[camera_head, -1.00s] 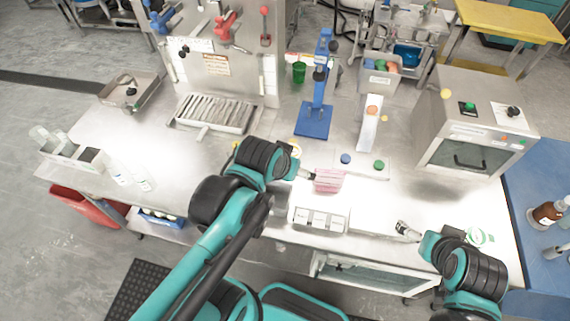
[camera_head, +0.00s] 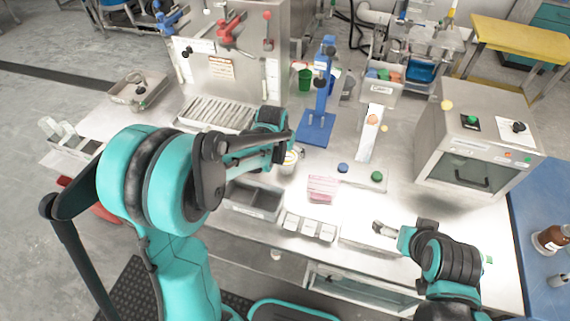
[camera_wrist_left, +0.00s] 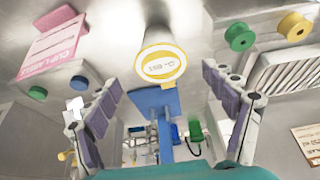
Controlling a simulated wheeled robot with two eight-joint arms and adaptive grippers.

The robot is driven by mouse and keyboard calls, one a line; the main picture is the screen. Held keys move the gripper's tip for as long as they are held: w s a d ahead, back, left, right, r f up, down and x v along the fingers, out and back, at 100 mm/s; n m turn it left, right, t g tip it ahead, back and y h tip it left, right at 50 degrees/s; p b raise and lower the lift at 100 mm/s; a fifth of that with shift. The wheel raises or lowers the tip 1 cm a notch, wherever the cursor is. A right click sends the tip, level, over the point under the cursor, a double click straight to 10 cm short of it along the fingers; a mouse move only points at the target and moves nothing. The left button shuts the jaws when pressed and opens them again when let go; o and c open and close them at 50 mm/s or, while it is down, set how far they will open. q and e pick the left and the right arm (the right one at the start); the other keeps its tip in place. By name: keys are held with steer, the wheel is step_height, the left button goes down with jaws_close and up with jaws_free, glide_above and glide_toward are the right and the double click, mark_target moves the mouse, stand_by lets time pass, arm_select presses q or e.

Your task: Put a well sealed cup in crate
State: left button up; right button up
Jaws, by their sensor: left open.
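A white cup (camera_head: 288,164) stands on the steel table beside my left gripper (camera_head: 287,146). In the left wrist view the cup's lid (camera_wrist_left: 161,65) is a white disc with a yellow ring and print. It lies ahead of the two spread fingers of the left gripper (camera_wrist_left: 160,95), which are empty. Whether the lid is fully pressed on cannot be told. A grey two-compartment crate (camera_head: 232,206) sits left of the cup, partly behind my left arm. My right gripper (camera_head: 383,228) hovers at the front right; its fingers are too small to read.
A pink label box (camera_head: 322,186) stands right of the cup; it also shows in the left wrist view (camera_wrist_left: 52,46). A white divided box (camera_head: 309,228) is at the front edge. A blue press (camera_head: 317,125) stands behind the cup. Blue and green buttons (camera_head: 377,177) are to the right.

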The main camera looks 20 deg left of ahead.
mark_target(286, 157)
arm_select(q)
steer(key=b+x, duration=0.2)
steer(key=x, duration=0.3)
steer(key=shift+w+f, duration=0.1)
steer(key=shift+w, duration=0.15)
steer(key=shift+s, duration=0.1)
jaws_close()
